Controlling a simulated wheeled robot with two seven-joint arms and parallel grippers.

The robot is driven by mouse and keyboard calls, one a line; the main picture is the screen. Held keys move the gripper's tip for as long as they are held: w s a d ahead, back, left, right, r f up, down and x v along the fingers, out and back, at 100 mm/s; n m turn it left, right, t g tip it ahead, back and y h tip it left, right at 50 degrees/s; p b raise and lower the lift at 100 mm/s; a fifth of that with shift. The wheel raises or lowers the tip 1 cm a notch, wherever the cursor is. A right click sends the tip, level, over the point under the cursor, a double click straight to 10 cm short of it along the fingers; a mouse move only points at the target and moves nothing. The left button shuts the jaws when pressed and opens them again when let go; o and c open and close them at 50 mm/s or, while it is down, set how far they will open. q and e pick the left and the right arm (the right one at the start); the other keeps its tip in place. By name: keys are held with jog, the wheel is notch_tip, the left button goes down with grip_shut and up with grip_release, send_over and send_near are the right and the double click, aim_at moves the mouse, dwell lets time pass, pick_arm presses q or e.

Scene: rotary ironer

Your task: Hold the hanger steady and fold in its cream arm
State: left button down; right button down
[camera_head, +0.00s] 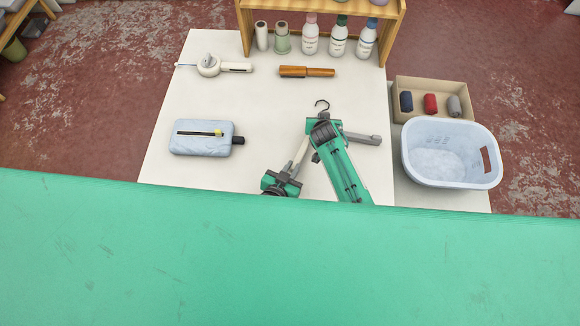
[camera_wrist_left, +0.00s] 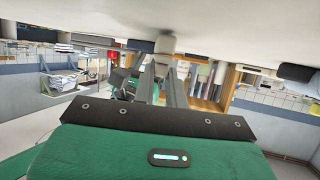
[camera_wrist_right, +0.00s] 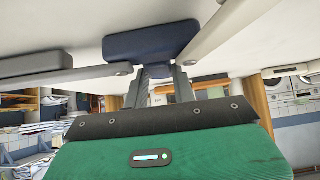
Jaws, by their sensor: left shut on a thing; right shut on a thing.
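The folding hanger has a dark hook (camera_head: 322,104) at its top and lies over the pale table. Its cream arm (camera_head: 302,150) slants down to the left from the hub; its grey arm (camera_head: 362,138) reaches to the right. My left gripper (camera_head: 292,170) is shut on the lower end of the cream arm, which also shows in the left wrist view (camera_wrist_left: 166,43). My right gripper (camera_wrist_right: 155,82) is shut on the dark blue hub (camera_wrist_right: 150,42), between the two arms. In the head view the right gripper largely hides the hub.
A blue padded thing (camera_head: 188,145) lies at the left of the table (camera_head: 235,105). A white tool (camera_head: 209,65) and an orange-brown tool (camera_head: 306,71) lie behind. A bottle shelf (camera_head: 385,10) stands at the back. A basket (camera_head: 450,185) and roll box (camera_head: 462,86) are at the right.

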pick_arm(q)
jog(key=shift+w+r, duration=0.1)
jog(key=shift+w, duration=0.05)
jog(key=c, duration=1.4)
grip_release()
jog(key=shift+s, duration=0.25)
jog(key=v, duration=1.1)
jog(key=shift+s+a+r, duration=0.15)
jog(key=shift+s+a, duration=0.05)
jog(key=shift+s, duration=0.1)
jog(key=shift+c, duration=0.5)
